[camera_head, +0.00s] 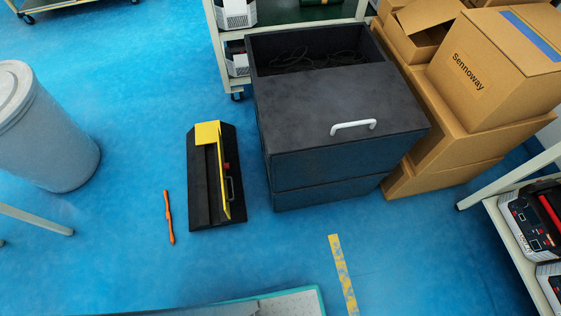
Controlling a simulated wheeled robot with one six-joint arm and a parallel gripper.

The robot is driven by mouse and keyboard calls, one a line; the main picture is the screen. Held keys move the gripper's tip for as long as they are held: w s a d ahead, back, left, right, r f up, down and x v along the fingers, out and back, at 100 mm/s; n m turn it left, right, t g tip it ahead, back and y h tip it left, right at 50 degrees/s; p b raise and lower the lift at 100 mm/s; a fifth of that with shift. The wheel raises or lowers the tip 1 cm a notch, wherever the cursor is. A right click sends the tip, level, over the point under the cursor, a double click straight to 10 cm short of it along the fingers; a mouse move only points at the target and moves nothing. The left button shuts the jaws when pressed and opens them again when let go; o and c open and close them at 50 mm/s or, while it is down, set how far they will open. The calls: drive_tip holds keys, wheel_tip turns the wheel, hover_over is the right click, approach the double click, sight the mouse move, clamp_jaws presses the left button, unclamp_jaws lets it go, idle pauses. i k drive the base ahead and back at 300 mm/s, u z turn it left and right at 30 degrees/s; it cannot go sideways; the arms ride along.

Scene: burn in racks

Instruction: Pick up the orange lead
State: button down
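An orange lead (169,217) lies on the blue floor, left of a black and yellow tool-like case. It is thin and runs nearly up and down in the picture, with its lower end leaning slightly right. Nothing touches it or covers it. My gripper does not show in the head view.
The black case with a yellow strip (200,190) lies just right of the lead. A dark cabinet (340,120) with a white handle and stacked cardboard boxes (490,60) stand further right. A grey bin (45,135) stands left. Floor around the lead's left and lower sides is clear.

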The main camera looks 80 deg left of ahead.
sight(168, 214)
drive_tip(key=i, duration=1.7)
drive_tip(key=u, duration=3.7)
drive_tip(key=k, duration=0.4)
drive_tip(key=u, duration=1.05)
drive_tip(key=i, duration=0.75)
drive_tip(key=z, duration=0.25)
